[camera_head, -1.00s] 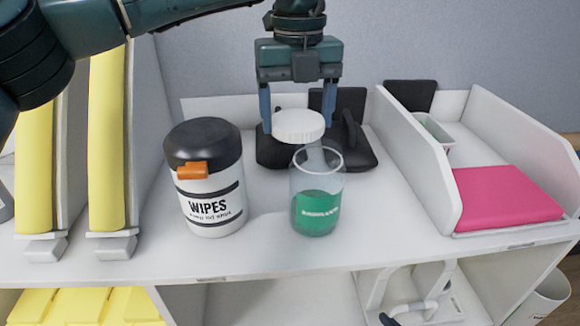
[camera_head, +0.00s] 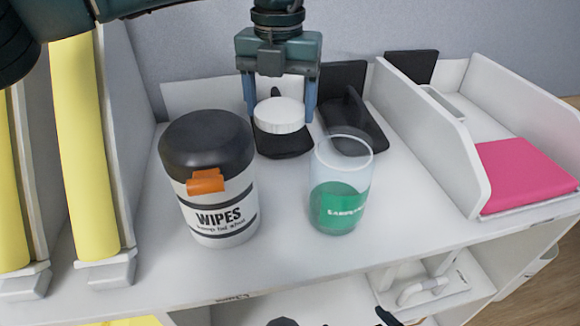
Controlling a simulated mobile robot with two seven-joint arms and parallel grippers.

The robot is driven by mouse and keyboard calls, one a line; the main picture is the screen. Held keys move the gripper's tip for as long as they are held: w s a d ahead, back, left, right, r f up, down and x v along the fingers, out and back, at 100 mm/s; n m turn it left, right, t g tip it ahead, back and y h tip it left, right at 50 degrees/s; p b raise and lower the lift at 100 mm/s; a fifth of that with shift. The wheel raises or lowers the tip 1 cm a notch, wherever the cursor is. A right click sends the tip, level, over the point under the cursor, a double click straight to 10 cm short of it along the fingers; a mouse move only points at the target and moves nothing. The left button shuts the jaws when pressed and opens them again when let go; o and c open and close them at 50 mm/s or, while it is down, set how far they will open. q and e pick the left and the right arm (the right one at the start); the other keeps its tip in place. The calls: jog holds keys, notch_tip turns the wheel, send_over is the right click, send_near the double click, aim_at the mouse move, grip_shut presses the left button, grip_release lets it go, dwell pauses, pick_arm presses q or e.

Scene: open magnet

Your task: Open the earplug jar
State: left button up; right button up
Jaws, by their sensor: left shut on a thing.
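The earplug jar (camera_head: 340,190) is a clear cylinder with a green label, upright on the white shelf top with its mouth open. Its white round lid (camera_head: 279,115) is off the jar, held up behind and to the left of it. My left gripper (camera_head: 280,108) points down and is shut on the lid, one finger on each side. The lid is apart from the jar. My right gripper is not clearly in view; small dark parts at the bottom edge cannot be identified.
A wipes canister (camera_head: 212,185) with a black top and orange tab stands left of the jar. Black holders (camera_head: 352,115) stand behind. A white divider (camera_head: 425,135) and a pink pad (camera_head: 525,175) are at right. Yellow pads (camera_head: 85,150) stand at left. Shelf space between jar and divider is clear.

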aim_at(282, 189)
pick_arm(q)
notch_tip(282, 189, down, 15)
jog(key=shift+f+p, duration=0.2)
jog(key=shift+p, duration=0.9)
jog(key=shift+f, duration=0.3)
jog(key=o, duration=1.1)
jog(key=shift+c, duration=0.2)
pick_arm(e)
jog(key=shift+s+d+r, duration=0.1)
jog(key=shift+d+r, duration=0.15)
jog(key=shift+d, duration=0.05)
pick_arm(q)
jog(key=shift+r, duration=0.1)
